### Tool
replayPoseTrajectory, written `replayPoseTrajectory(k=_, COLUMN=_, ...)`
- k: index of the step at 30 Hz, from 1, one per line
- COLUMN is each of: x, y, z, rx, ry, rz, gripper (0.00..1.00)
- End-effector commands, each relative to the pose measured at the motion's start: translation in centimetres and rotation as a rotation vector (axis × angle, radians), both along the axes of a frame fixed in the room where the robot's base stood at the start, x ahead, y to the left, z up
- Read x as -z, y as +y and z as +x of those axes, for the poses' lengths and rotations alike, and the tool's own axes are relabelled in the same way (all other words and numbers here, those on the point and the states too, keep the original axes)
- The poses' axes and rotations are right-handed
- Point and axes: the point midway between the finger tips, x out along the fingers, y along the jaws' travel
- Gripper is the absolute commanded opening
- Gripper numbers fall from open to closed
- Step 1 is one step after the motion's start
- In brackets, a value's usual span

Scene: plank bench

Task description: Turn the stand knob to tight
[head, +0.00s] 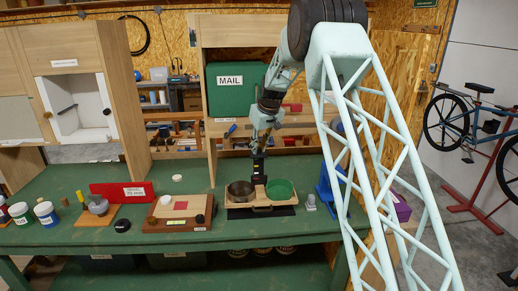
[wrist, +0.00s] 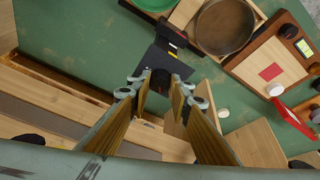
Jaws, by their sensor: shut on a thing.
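My gripper (wrist: 160,82) points down, its fingertips closed around the sides of a dark stand knob (wrist: 160,76). The knob tops a black stand (wrist: 168,55), which also shows in the head view (head: 259,168) as an upright post behind a wooden tray. In the head view my gripper (head: 259,148) is above the post, and the knob is hard to make out there. I cannot read the knob's setting. A small label on the black stand is too small to read.
The wooden tray (head: 262,209) holds a brown pan (head: 241,191) and a green bowl (head: 280,189). A wooden box with a red patch (head: 180,205) stands to the left, a blue device (head: 328,188) to the right. A green MAIL box (head: 231,97) is on the shelf behind.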

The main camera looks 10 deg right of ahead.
Motion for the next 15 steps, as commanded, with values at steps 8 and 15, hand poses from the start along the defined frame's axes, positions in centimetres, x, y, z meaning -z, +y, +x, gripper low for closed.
replayPoseTrajectory(k=8, x=0.0, y=0.16, z=-0.01, rx=0.126, ry=0.0, rz=-0.001, gripper=0.08)
replayPoseTrajectory(k=15, x=0.02, y=0.16, z=-0.01, rx=0.237, ry=-0.001, rz=-0.001, gripper=0.08)
